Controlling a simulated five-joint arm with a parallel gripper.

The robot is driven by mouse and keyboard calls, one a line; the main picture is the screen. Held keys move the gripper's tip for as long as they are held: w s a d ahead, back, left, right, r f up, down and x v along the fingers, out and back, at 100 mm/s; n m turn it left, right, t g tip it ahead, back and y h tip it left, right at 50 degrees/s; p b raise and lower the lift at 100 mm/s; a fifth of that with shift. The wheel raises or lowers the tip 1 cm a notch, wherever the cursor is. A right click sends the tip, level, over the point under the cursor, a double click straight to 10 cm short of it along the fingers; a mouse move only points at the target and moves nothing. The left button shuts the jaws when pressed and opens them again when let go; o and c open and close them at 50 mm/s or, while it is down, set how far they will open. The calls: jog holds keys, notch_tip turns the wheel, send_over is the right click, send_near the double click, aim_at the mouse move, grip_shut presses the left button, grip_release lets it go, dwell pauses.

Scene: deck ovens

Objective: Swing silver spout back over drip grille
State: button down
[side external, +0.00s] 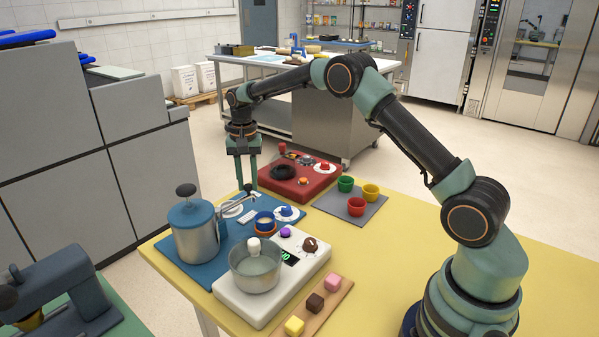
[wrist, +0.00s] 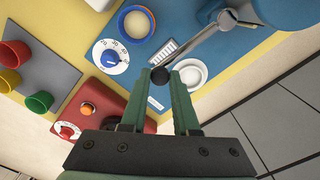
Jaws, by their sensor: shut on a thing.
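The silver spout (wrist: 203,36) reaches out from the blue-topped metal dispenser (side external: 194,232) and ends in a black ball (wrist: 160,73). My gripper (wrist: 160,74) is shut on that black end, one green finger on each side. In the side external view my gripper (side external: 247,187) points down at the spout's tip, above the far edge of the blue mat (side external: 193,270). The drip grille (wrist: 163,51) is a small pale slotted rectangle on the mat. In the wrist view the spout runs between the grille and a round white dish (wrist: 203,75), with its end past the grille's near end.
A blue-rimmed cup (wrist: 149,16) and a blue dial (wrist: 115,57) are close to the grille. A red unit (side external: 283,183) with knobs stands behind the mat. A white scale (side external: 250,302) carries a metal pot (side external: 255,274). Coloured cups stand on a grey mat (side external: 372,205).

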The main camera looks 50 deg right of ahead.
jog(key=shift+w+n, duration=0.4)
jog(key=shift+r, duration=0.1)
jog(key=c, duration=0.7)
grip_release()
jog(key=shift+o, duration=0.2)
notch_tip(320, 180, up, 12)
